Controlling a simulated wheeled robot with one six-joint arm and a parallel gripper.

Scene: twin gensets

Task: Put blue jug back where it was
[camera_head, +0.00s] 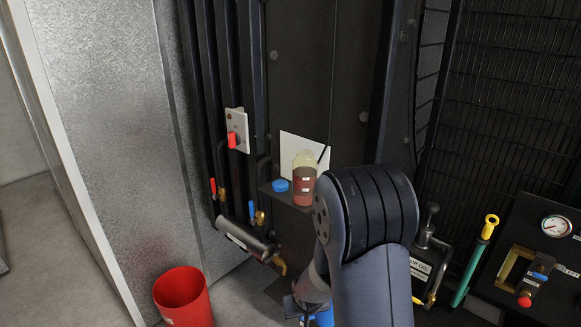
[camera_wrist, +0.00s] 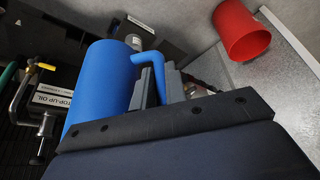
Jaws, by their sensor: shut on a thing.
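The blue jug (camera_wrist: 103,82) fills the left-middle of the wrist view, tilted in the picture, with its handle towards my gripper. My gripper (camera_wrist: 160,82) is shut on the jug's handle. In the head view my arm covers most of the jug, and only a small blue part (camera_head: 324,317) shows at the bottom edge. My gripper (camera_head: 305,305) is partly visible there beside it. The jug's base and whatever is under it are hidden, so I cannot tell whether it touches anything.
A red bucket (camera_head: 183,297) stands on the floor at lower left. A small shelf (camera_head: 288,199) holds a bottle (camera_head: 304,178) and a blue cap (camera_head: 280,185). Pipes with red and blue valve handles run down the panel. A top-up oil fitting (camera_wrist: 51,101) is left of the jug.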

